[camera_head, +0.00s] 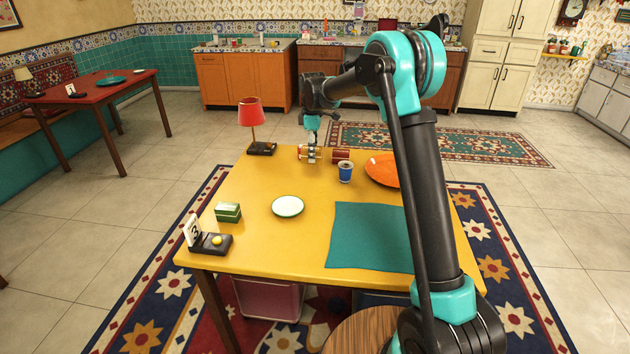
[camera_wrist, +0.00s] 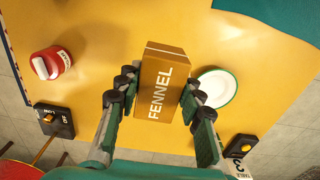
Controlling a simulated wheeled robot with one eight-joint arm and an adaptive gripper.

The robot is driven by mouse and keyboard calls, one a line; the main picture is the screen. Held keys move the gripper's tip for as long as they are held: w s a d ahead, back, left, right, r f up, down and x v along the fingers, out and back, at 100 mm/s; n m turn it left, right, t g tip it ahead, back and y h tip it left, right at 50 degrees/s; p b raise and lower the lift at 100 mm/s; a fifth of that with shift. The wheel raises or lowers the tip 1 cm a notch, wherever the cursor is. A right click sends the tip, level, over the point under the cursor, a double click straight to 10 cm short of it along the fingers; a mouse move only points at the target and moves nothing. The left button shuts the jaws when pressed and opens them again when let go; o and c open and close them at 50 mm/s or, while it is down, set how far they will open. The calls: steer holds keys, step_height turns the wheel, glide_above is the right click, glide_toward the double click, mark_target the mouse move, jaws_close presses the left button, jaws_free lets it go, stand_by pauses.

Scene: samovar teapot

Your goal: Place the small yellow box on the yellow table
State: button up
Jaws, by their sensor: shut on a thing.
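The small yellow box (camera_wrist: 164,85), brownish yellow and lettered FENNEL, is between the fingers of my gripper (camera_wrist: 157,100) in the wrist view. The fingers are shut on its two sides. In the head view my gripper (camera_head: 311,153) is low over the far edge of the yellow table (camera_head: 250,180), between the lamp and a red canister. The box is hard to make out there. I cannot tell whether its underside touches the table. The table top also shows behind the box in the wrist view (camera_wrist: 115,45).
A red lamp (camera_head: 250,115) stands at the far left corner. The red canister (camera_head: 341,155), blue cup (camera_head: 345,172) and orange plate (camera_head: 382,170) are right of my gripper. A white plate (camera_head: 288,206), green box (camera_head: 228,211) and teal mat (camera_head: 365,237) are nearer. The table's middle has bare room.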

step_height(320, 180, down, 12)
steer(key=shift+r, duration=0.25)
steer(key=shift+f, duration=0.1)
steer(key=o, duration=1.2)
steer(key=shift+c, duration=0.2)
step_height(320, 180, up, 12)
steer(key=shift+d+r, duration=0.1)
steer(key=shift+r, duration=0.05)
